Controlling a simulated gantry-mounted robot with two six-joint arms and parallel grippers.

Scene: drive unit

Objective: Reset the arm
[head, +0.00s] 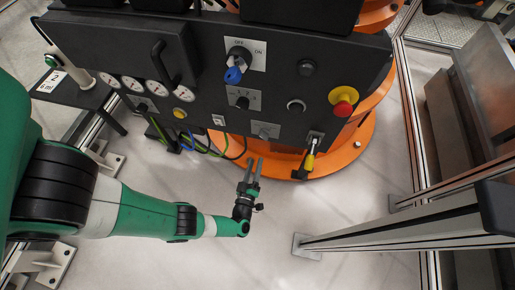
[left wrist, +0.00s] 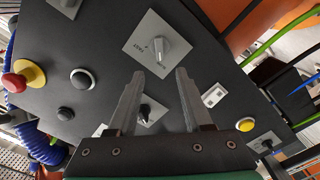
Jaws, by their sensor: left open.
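The black control panel (head: 205,70) of the drive unit carries switches and buttons. An OFF/ON rotary switch (head: 238,57) has a blue part hanging on it. Below it are a black selector knob (head: 242,102) and a lower switch plate (head: 265,130), whose pale knob (left wrist: 163,49) shows close up in the left wrist view. A red stop button (head: 342,101) on a yellow collar sits at the right. My left gripper (head: 254,162) is open and empty just below the panel; in the left wrist view its fingers (left wrist: 160,75) point toward the pale knob, apparently without touching. My right gripper is not in view.
A yellow-handled part (head: 310,157) sticks out at the panel's lower right. A yellow button (head: 183,113), gauges (head: 132,84) and hanging cables (head: 195,146) are at the left. The orange base (head: 357,145) stands behind. An aluminium rail (head: 390,226) crosses the right. Floor below is clear.

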